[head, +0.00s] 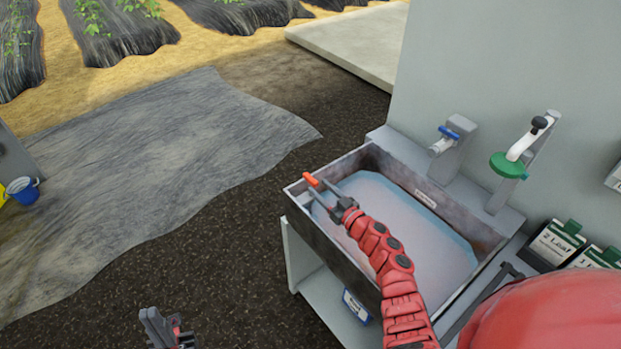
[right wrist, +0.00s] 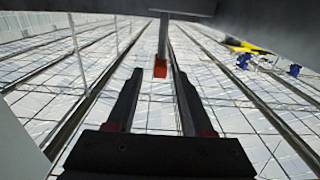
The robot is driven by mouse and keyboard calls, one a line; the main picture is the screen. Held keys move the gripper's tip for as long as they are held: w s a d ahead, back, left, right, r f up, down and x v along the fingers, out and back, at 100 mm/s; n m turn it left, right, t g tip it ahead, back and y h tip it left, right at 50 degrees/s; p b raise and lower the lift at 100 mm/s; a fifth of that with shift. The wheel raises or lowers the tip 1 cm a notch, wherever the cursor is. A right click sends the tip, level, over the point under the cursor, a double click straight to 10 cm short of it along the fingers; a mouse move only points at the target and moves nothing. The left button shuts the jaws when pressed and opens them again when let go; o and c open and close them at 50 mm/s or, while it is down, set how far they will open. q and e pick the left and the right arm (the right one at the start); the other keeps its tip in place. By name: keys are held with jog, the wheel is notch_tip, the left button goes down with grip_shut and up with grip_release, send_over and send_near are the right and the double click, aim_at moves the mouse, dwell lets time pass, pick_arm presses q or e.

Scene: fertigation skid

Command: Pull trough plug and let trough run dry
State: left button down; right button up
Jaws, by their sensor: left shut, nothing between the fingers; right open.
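The grey trough (head: 292,187) holds pale bluish water (head: 415,235). An orange plug handle (head: 310,180) stands at the trough's left end. In the right wrist view the orange handle (right wrist: 160,68) sits on a thin grey stem, ahead of and between the two fingers. My right gripper (head: 319,190) reaches over the trough to this end. It is open and not closed on the handle. The plug's lower end is hidden. My left gripper (head: 160,328) is shut and empty, low at the bottom of the head view, away from the trough.
A blue-handled tap (head: 447,135) and a pipe with a green disc (head: 507,165) stand behind the trough. Labelled black boxes (head: 557,242) are at the right. Dark ground left of the trough is clear.

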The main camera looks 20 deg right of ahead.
aim_at(305, 174)
jog(key=x, duration=0.5)
jog(key=shift+w+a+b, duration=0.15)
jog(key=shift+w+b, duration=0.15)
grip_shut()
dwell(1.2)
